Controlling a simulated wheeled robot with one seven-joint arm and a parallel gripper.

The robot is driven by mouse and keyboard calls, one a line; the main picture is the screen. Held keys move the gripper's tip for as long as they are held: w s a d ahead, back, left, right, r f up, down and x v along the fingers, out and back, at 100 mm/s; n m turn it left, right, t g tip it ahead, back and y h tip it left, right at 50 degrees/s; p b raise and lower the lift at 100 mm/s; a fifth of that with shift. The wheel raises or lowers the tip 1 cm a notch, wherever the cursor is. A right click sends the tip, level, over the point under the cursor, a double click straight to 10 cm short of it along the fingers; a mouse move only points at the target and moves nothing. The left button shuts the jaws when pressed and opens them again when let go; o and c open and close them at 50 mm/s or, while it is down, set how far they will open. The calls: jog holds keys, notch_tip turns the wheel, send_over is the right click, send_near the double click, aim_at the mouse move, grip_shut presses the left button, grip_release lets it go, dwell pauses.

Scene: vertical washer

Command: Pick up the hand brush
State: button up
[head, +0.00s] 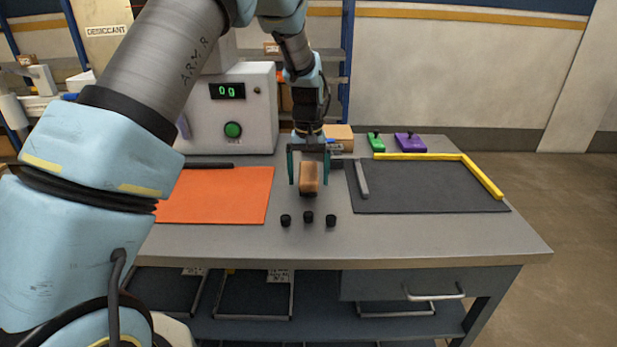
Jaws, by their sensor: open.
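The hand brush (309,178) appears as a brown wooden block with a dark underside, on the grey table between the orange mat and the dark grey mat. It is seen end-on, so its length is hard to judge. My gripper (309,182) points down over it with its two teal fingers apart, one on the left and one on the right of the brush. Gaps seem to show between the fingers and the wood. I cannot tell whether the fingertips reach down to the table.
Several small black knobs (308,216) stand in front of the brush. The orange mat (222,196) lies left; the dark mat (430,190) with a yellow edge strip (484,178) lies right. A scale-like box (232,110), green block (376,142) and purple block (410,142) stand behind.

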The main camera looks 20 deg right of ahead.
aim_at(308, 171)
grip_shut()
dwell(0.7)
jog(key=shift+r, duration=0.1)
notch_tip(308, 171, up, 10)
jog(key=shift+f+b, duration=0.1)
jog(key=shift+b, duration=0.9)
jog(key=c, duration=0.6)
grip_release()
jog(key=c, duration=0.6)
jog(key=shift+c, duration=0.4)
